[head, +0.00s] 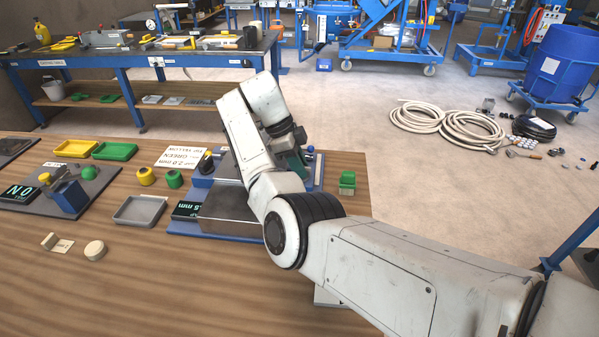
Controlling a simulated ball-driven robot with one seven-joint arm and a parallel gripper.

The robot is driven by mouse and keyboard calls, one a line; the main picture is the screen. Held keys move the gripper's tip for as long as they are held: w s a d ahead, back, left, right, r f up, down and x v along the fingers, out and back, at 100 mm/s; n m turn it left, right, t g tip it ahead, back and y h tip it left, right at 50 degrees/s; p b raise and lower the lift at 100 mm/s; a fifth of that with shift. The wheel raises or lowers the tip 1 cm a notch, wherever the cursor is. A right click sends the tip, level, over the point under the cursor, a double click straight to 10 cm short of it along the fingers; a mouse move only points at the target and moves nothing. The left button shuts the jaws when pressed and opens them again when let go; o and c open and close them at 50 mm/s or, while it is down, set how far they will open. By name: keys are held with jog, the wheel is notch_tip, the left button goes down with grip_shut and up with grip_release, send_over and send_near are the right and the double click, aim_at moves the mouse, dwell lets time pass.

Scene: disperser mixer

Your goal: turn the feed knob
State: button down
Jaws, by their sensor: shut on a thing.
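The machine stands on a blue base plate (228,237) on the wooden table, with a grey metal housing (228,207). A dark display (186,210) at its front left shows teal digits ending in "mm", partly cut by glare and angle. My gripper (298,168) points down over the back right part of the machine, and my arm covers much of it. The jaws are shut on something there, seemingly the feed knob. The fingertips and the knob are too hidden to tell its turn.
A grey tray (140,210), a yellow cup (146,176) and a green cup (174,179) stand left of the machine. A white card (182,157) lies behind them. A green block (347,182) is at the right.

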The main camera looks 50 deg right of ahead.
jog(key=shift+f+m+y+b, duration=0.25)
jog(key=shift+m+y+b, duration=0.25)
jog(key=shift+m, duration=0.5)
jog(key=c, duration=1)
grip_release()
jog(key=shift+a, duration=0.15)
jog(key=shift+d, duration=0.2)
jog(key=shift+w+r, duration=0.1)
jog(key=shift+r, duration=0.1)
jog(key=p+v, duration=0.1)
jog(key=v, duration=0.9)
jog(key=shift+w+g, duration=0.3)
jog(key=shift+a+r, duration=0.1)
jog(key=shift+a, duration=0.05)
